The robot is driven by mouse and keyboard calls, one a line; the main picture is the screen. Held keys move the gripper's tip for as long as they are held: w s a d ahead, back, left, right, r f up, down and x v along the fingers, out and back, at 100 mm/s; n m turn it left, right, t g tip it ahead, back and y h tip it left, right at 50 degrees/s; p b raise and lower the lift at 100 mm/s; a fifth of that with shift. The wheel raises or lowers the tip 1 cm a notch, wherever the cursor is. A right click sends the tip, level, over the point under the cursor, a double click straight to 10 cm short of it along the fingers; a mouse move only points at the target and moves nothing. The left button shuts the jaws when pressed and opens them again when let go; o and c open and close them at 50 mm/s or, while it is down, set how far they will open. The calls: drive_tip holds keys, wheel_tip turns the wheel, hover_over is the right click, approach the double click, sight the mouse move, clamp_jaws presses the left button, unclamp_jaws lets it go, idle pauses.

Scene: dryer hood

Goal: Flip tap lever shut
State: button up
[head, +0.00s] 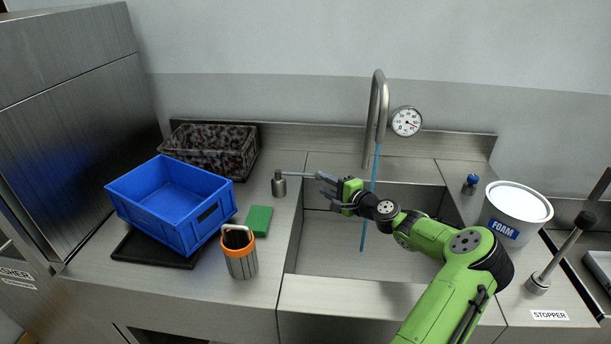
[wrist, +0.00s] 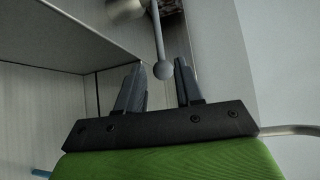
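In the wrist view the lever (wrist: 158,35) ends in a round grey knob. My gripper (head: 323,186) is at the lever's free end, over the sink's left side. In the wrist view my gripper (wrist: 160,75) has its two fingers apart, with the knob showing between the fingertips. I cannot tell whether they touch it. A blue stream (head: 366,213) runs from the curved spout (head: 377,100) into the sink.
The sink (head: 320,258) lies under my arm. To its left are an orange-rimmed container (head: 240,262), a green pad (head: 259,220), a blue crate (head: 150,212) and a dark speckled bin (head: 205,165). A white FOAM bucket (head: 505,230) stands right. A gauge (head: 406,121) is behind the spout.

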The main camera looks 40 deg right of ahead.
sight(307, 175)
drive_tip(key=w, duration=0.3)
drive_tip(key=w+f, duration=0.1)
drive_tip(key=w, duration=0.5)
drive_tip(key=shift+w+d+f+b, duration=0.2)
drive_tip(key=shift+w+d+b, duration=0.15)
drive_tip(key=shift+d+b, duration=0.05)
drive_tip(key=shift+c, duration=0.3)
clamp_jaws()
